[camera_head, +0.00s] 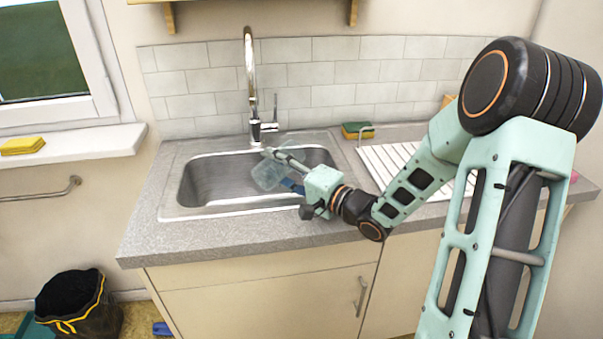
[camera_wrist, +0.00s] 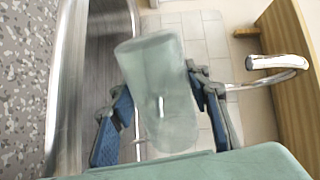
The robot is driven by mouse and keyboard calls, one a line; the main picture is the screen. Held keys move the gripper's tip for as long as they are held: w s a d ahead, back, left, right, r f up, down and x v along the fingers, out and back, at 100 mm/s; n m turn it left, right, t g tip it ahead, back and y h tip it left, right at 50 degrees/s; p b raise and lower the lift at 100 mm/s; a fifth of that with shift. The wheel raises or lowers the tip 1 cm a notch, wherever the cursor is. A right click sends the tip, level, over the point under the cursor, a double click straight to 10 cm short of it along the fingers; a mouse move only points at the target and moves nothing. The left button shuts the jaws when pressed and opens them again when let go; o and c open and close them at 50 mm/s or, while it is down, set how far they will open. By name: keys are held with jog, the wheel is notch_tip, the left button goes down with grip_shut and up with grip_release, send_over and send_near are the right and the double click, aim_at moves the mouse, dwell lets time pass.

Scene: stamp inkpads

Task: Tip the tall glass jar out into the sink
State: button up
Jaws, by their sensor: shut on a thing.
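The tall glass jar (camera_wrist: 160,95) is clear with a faint green tint. In the wrist view it lies between the two blue-padded fingers of my gripper (camera_wrist: 160,115), which is shut on it. In the head view my gripper (camera_head: 285,172) holds the jar (camera_head: 268,176) tilted over the sink (camera_head: 215,182), in the right half of the basin. The jar looks empty, though its inside is hard to make out. The steel basin is partly hidden by the jar and my gripper.
A tall chrome tap (camera_head: 250,90) stands behind the basin, close to the jar. A sponge (camera_head: 357,130) sits at the back of the counter, beside a white ribbed drainer (camera_head: 390,162). Another sponge (camera_head: 22,146) lies on the windowsill. The left half of the basin is clear.

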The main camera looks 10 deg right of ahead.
jog(key=shift+s+a+p, duration=0.1)
jog(key=shift+p, duration=0.2)
jog(key=shift+f+m+p, duration=0.1)
jog(key=shift+m+p, duration=0.7)
jog(key=shift+p, duration=0.4)
jog(key=shift+w+d+r+m+p, duration=0.3)
jog(key=shift+r+m+p, duration=0.45)
jog(key=shift+p, duration=1.2)
jog(key=shift+f+m, duration=0.25)
jog(key=shift+m, duration=0.1)
